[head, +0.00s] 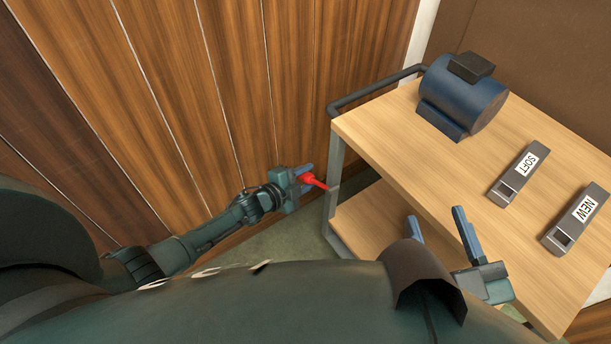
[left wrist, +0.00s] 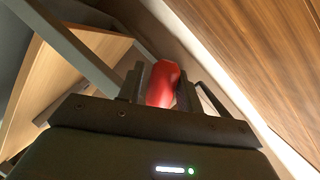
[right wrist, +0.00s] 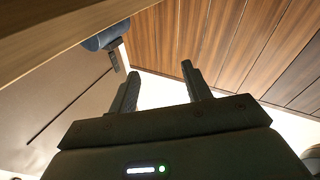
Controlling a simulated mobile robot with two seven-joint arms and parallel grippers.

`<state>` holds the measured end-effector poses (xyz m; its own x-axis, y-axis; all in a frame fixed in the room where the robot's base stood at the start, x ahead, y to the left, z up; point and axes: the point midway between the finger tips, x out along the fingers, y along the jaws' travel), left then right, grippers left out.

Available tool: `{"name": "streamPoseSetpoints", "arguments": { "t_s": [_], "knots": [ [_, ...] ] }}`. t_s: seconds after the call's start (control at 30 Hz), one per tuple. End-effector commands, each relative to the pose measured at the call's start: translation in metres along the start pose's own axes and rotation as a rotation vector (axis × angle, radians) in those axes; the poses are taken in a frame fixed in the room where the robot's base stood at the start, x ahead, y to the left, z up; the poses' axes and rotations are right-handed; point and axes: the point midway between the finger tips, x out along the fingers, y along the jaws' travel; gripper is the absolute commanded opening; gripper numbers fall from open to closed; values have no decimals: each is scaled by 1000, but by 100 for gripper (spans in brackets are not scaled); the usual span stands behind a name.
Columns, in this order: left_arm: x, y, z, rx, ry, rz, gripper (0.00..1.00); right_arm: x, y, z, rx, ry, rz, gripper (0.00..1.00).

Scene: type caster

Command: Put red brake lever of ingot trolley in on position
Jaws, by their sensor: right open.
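The red brake lever (head: 313,181) sticks out from the near-left metal leg of the wooden-topped ingot trolley (head: 385,150). My left gripper (head: 303,177) is at the lever, left of the trolley. In the left wrist view the red lever (left wrist: 163,84) sits between the two fingers, which close on it from both sides. The lever's mount is mostly hidden in that view. My right gripper (head: 440,230) is open and empty, near the trolley's front edge. In the right wrist view its fingers (right wrist: 160,85) stand apart with nothing between them.
A wood-panelled wall (head: 230,80) is behind the left gripper.

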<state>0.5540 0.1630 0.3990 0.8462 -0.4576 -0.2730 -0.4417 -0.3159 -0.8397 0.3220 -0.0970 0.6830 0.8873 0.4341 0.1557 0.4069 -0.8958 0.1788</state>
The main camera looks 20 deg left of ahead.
Motion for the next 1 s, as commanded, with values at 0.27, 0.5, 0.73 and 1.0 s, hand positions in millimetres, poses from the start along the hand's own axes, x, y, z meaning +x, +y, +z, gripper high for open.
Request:
{"name": "streamPoseSetpoints", "arguments": {
  "t_s": [0.27, 0.5, 0.73, 1.0],
  "knots": [
    [0, -1, 0, 5, 0, -1, 48, 0, 0, 0, 0, 0, 0, 49],
    [-11, -2, 0, 6, -1, 1, 48, 1, 1, -7, -9, 2, 0, 49],
    [-59, -4, -2, 5, -2, 3, 48, -3, 6, -3, -28, -83, 16, 49],
    [-112, -2, -1, 5, -1, 2, 48, -5, 14, 0, 18, -223, 34, 49]
  ]
}}
